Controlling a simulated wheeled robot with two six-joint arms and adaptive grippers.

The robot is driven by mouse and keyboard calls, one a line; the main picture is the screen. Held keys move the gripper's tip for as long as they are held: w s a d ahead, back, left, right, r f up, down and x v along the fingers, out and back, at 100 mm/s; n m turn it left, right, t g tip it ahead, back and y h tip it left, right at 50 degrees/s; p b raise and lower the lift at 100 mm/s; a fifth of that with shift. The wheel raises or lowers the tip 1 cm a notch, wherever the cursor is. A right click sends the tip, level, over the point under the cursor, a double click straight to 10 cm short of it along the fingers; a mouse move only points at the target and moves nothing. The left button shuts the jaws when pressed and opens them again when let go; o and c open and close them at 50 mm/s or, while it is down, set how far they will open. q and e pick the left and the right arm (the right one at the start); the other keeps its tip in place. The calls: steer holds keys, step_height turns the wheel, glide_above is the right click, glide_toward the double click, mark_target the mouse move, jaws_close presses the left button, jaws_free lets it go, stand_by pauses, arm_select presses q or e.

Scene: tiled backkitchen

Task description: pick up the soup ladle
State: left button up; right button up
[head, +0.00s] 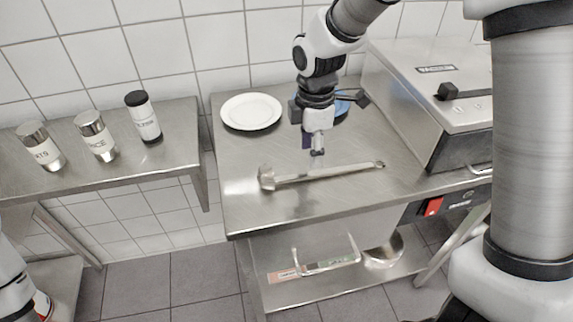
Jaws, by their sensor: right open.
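The soup ladle (335,173) is metal and lies across the steel table. Its bowl end (266,178) is at the left and its handle runs right, to a tip near the boxy appliance. My right gripper (317,151) points down just above the middle of the handle, seen nearly edge-on. It is open and looks empty. I cannot tell whether its fingertips touch the handle. My left gripper is not in view.
A white plate (252,112) lies behind the ladle. A blue round thing (342,107) is partly hidden behind my right gripper. A steel appliance (445,100) bounds the right. Several shakers (95,137) stand on the left shelf. The table's front is clear.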

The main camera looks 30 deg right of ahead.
mark_target(312, 174)
steer(key=shift+s+d+f, duration=0.1)
steer(key=shift+s+f, duration=0.25)
steer(key=shift+f, duration=0.2)
steer(key=shift+s+f, duration=0.3)
steer(key=shift+f, duration=0.25)
step_height(312, 174, down, 3)
steer(key=shift+w+f, duration=0.1)
steer(key=shift+w, duration=0.05)
steer(key=shift+w+f, duration=0.15)
steer(key=shift+f, duration=0.05)
steer(key=shift+r, duration=0.1)
steer(key=shift+c, duration=0.4)
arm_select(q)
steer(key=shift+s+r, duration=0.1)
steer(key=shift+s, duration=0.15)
arm_select(e)
jaws_close()
